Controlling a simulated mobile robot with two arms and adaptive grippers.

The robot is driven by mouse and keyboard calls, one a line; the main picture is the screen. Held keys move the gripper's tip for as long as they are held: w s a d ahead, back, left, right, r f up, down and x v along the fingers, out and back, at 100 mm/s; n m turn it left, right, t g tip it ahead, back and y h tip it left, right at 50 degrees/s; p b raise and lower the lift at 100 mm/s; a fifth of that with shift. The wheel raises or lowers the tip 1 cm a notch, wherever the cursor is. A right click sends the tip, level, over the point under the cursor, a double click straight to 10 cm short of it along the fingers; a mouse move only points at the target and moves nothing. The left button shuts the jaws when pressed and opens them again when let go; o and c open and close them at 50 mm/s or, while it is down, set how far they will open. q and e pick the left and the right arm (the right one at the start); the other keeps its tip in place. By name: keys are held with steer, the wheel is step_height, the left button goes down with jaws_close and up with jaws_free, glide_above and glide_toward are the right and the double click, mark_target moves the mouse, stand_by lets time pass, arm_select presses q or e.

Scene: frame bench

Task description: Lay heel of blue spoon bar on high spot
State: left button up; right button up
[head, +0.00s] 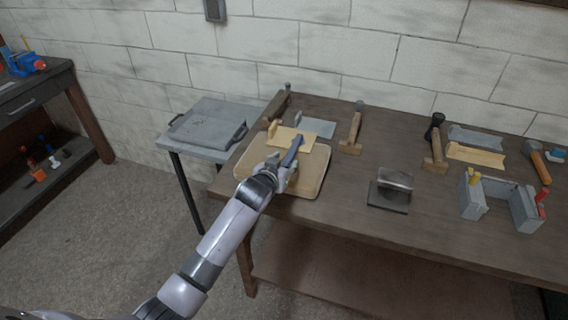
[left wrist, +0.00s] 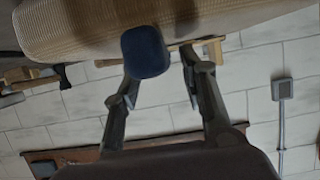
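The blue spoon bar (head: 293,148) slants across a tan notched panel (head: 278,136) at the tan tray (head: 314,182). I cannot tell exactly where its heel touches. My left gripper (head: 279,172) is at the bar's near end, over the tray. In the left wrist view, the bar's blunt blue end (left wrist: 145,52) sits between the spread fingers of the left gripper (left wrist: 160,82). It is close to the left finger, with a gap to the right finger. The high spot cannot be made out. My right gripper is not in view.
A grey side table (head: 208,125) stands left of the wooden bench (head: 340,210). A mallet (head: 354,128), a dark metal block (head: 390,188) and a grey U-shaped fixture (head: 500,205) with clamps stand to the right. Bare bench lies between the tray and the dark block.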

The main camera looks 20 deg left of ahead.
arm_select(q)
steer(key=shift+r, duration=0.15)
steer(key=b+v, duration=0.1)
steer(key=v, duration=1.1)
steer(key=s+f+m+g, duration=0.15)
steer(key=s+f, duration=0.45)
steer(key=f, duration=0.7)
steer(key=s+f+g, duration=0.3)
steer(key=s+f, duration=0.2)
steer(key=f, duration=0.8)
steer(key=s+f+g, duration=0.2)
steer(key=s+f, duration=0.4)
steer(key=f, duration=0.7)
steer(key=s+a+f+g, duration=0.1)
steer(key=s+f+g, duration=0.1)
steer(key=s+f, duration=0.4)
steer(key=s+a+f+g, duration=0.1)
steer(key=s+f, duration=0.4)
steer(key=s, duration=1)
steer(key=s+a+f+g, duration=0.1)
steer(key=s+f+g, duration=0.2)
steer(key=s+f, duration=0.3)
steer(key=s, duration=0.5)
steer(key=shift+s+f, duration=0.25)
steer(key=shift+f, duration=0.1)
